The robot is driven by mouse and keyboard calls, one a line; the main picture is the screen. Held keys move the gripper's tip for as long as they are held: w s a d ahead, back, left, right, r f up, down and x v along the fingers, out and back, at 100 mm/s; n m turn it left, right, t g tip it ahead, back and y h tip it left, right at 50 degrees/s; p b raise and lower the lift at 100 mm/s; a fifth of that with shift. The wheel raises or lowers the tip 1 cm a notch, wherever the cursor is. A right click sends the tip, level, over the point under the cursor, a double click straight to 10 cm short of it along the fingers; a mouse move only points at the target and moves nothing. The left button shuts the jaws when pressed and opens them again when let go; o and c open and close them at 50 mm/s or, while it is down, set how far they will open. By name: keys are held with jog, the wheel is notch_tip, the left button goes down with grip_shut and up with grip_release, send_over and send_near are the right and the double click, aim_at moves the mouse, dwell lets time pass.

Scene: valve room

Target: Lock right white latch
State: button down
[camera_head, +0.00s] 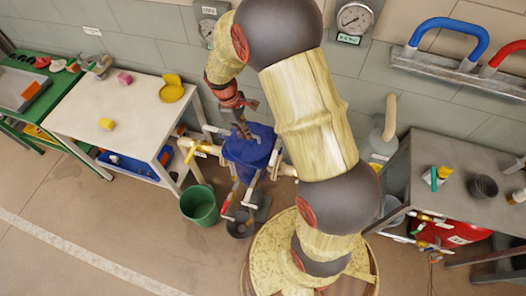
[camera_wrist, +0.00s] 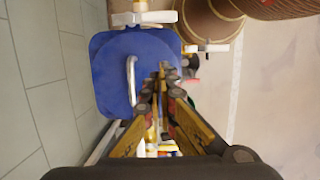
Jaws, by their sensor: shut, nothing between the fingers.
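A blue box-like unit (camera_head: 243,158) with a blue lid stands low in front of the wall; the wrist view shows its lid (camera_wrist: 108,75) with a pale handle (camera_wrist: 131,80). A white bar-like part (camera_wrist: 150,18) lies beyond the lid's upper edge in the wrist view; a white part (camera_head: 286,170) shows right of the box in the head view. I cannot tell for certain which is the right latch, or its position. My gripper (camera_wrist: 163,72) is shut and empty over the lid; in the head view my gripper (camera_head: 243,130) points down at it. Contact is unclear.
A white-topped table (camera_head: 85,103) holds yellow and pink items at the left. A green bucket (camera_head: 199,205) stands on the floor beside the box. A grey table (camera_head: 440,160) is at the right. Gauges (camera_head: 354,18) and blue and red handles (camera_head: 450,27) are on the wall.

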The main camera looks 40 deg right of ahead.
aim_at(255, 154)
jog(key=b+x, duration=0.1)
jog(key=x, duration=0.9)
jog(key=shift+a+f, duration=0.1)
jog(key=shift+f, duration=0.15)
jog(key=shift+s+d+r, duration=0.1)
jog(key=shift+s+d, duration=0.5)
jog(key=shift+s, duration=0.15)
jog(key=shift+s+d+r, duration=0.1)
jog(key=shift+s+d, duration=0.5)
jog(key=shift+s, duration=0.2)
